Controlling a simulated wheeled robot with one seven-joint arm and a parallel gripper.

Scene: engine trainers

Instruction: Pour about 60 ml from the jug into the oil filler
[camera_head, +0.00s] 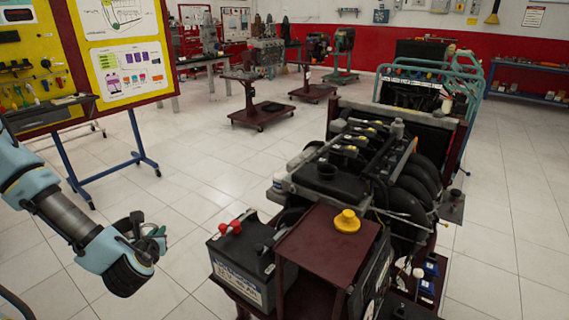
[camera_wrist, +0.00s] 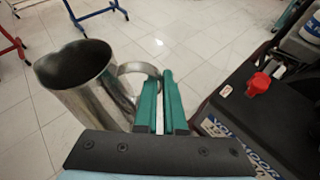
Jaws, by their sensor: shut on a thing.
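A shiny metal jug (camera_wrist: 90,90) is at the left of the wrist view, its open mouth toward the camera. Its inside is dark and I cannot tell the liquid level. My gripper (camera_wrist: 160,85) has green fingers shut on the jug's loop handle (camera_wrist: 136,72). In the head view my gripper (camera_head: 156,236) is at the lower left, over open floor and apart from the engine; the jug is mostly hidden there by my wrist.
A yellow cap (camera_head: 347,221) lies on a dark red tray (camera_head: 325,243) in front of the engine. A battery (camera_head: 240,262) with a red terminal cover stands left of it, between gripper and engine. A display board (camera_head: 120,50) on blue legs stands at left. Tiled floor is free between.

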